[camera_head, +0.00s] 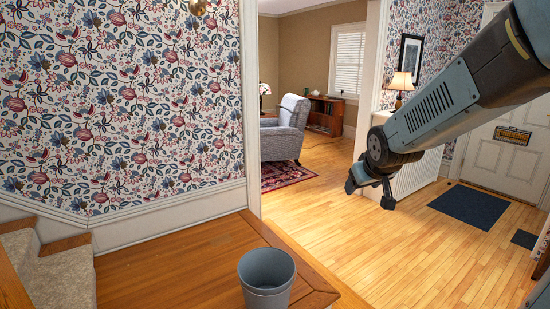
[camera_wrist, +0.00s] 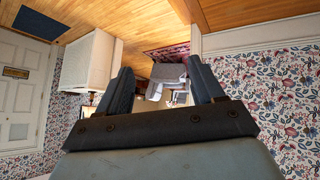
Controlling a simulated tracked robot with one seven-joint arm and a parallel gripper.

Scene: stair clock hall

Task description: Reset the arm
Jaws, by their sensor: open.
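My gripper (camera_head: 371,184) is at the end of my arm, which reaches in from the upper right in the head view. It hangs in the air above the wooden floor (camera_head: 385,240), in front of the white radiator cover. In the wrist view my gripper (camera_wrist: 163,85) shows two dark fingers spread apart with nothing between them. The wrist view is upside down, with the floor at the top. My gripper touches nothing that I can see.
A grey bin (camera_head: 267,280) stands on the wooden landing at the bottom. Carpeted stairs (camera_head: 60,275) are at left. A grey armchair (camera_head: 287,132) sits on a red rug beyond the opening. A white door (camera_head: 510,150) and dark mat (camera_head: 470,205) are at right. The middle floor is clear.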

